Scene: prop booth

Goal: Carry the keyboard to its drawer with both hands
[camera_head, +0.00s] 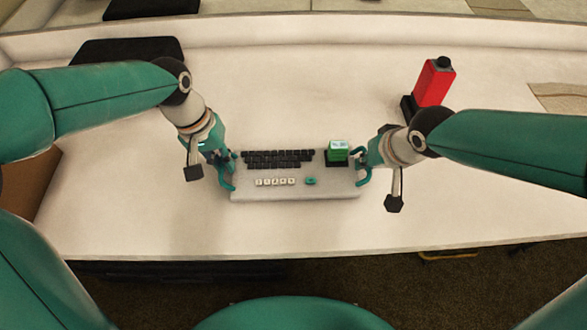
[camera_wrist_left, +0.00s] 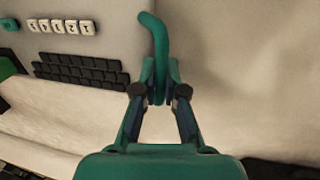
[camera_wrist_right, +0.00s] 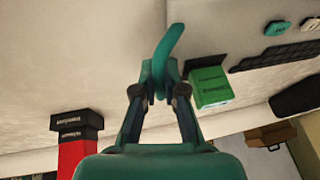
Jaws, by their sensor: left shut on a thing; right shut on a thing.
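The grey keyboard (camera_head: 330,190) lies level over the middle of the white table, with rows of dark keys, a few white keys and one teal key. A teal handle stands at each end. My left gripper (camera_head: 227,168) is shut on the left handle, a curved bar that shows in the left wrist view (camera_wrist_left: 158,40). My right gripper (camera_head: 366,163) is shut on the right handle, seen in the right wrist view (camera_wrist_right: 172,45). A small green block (camera_head: 338,151) sits at the keyboard's back right corner. I cannot tell whether the keyboard touches the table. No open drawer is clearly visible.
A red block with a black knob (camera_head: 434,84) stands on the table behind my right gripper. A dark flat item (camera_head: 128,48) lies at the back left. A brown box (camera_head: 30,182) is at the left edge. A dark unit (camera_head: 175,270) shows below the front edge (camera_head: 330,254).

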